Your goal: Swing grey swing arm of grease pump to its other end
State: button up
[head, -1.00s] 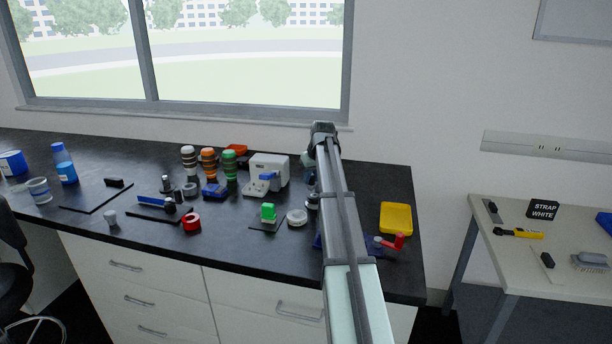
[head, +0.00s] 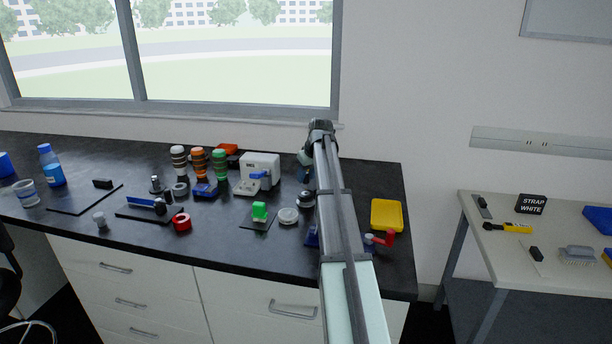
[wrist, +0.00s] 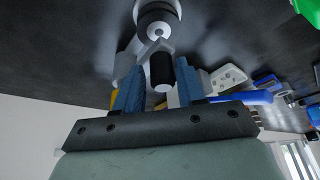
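The grease pump is, as far as I can tell, the round grey and black piece (head: 306,200) on the bench, partly hidden behind my arm. In the wrist view the pump's round body (wrist: 158,22) is at the top. Its grey swing arm (wrist: 152,47) extends from it and has a black grip (wrist: 161,70). My gripper (wrist: 158,88) has its two blue fingers apart, one on each side of the black grip. A narrow gap shows at the left finger; contact on the right is unclear.
A white machine (head: 260,170) with a blue lever stands left of the pump. A yellow tray (head: 386,215) and a red crank (head: 382,239) are to the right.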

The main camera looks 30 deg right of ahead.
jog(key=shift+o, duration=1)
jog(key=shift+r, duration=0.1)
jog(key=v, duration=1.3)
jog(key=shift+s+r, duration=0.2)
jog(key=shift+r, duration=0.05)
